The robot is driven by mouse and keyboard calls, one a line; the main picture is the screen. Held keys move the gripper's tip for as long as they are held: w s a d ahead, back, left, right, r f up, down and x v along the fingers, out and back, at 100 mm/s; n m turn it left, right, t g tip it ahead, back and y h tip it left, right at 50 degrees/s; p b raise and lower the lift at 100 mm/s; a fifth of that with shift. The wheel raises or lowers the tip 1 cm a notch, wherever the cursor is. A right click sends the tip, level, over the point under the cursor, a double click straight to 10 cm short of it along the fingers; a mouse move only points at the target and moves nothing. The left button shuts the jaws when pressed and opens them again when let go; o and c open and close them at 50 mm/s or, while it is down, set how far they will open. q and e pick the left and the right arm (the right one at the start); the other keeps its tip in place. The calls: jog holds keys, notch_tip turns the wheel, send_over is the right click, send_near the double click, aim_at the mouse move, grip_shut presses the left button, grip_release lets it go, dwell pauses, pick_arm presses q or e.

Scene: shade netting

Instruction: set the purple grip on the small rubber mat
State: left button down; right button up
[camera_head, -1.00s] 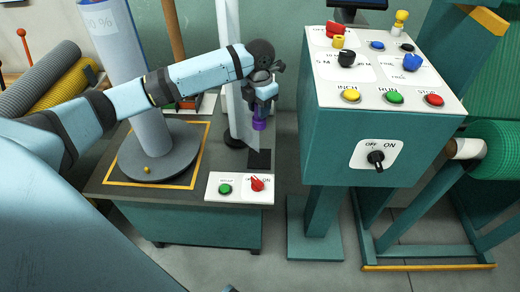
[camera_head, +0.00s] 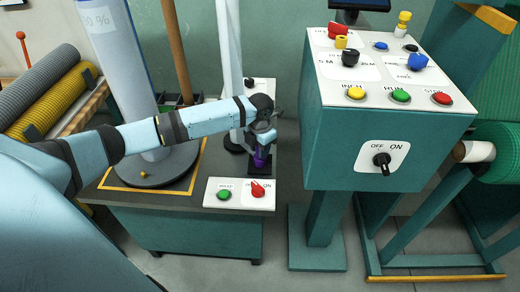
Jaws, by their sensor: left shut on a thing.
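The purple grip (camera_head: 260,159) is held upright in my left gripper (camera_head: 261,150), which is shut on it. The small rubber mat (camera_head: 254,172) is a black square on the dark bench top, behind the white switch panel. The grip is low over the mat and overlaps its upper part in the picture. I cannot tell whether its bottom touches the mat. My gripper and the grip hide part of the mat. My right gripper is not in view.
A white panel (camera_head: 239,194) with a green button and red switch lies just in front of the mat. A teal control console (camera_head: 388,130) stands close on the right.

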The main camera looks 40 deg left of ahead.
pick_arm(q)
jog(key=c, duration=0.8)
grip_release()
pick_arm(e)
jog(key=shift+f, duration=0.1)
pick_arm(q)
notch_tip(320, 180, up, 11)
jog(key=p, duration=0.2)
jog(key=shift+r+p, duration=0.1)
jog(key=shift+p, duration=0.2)
jog(key=shift+r, duration=0.5)
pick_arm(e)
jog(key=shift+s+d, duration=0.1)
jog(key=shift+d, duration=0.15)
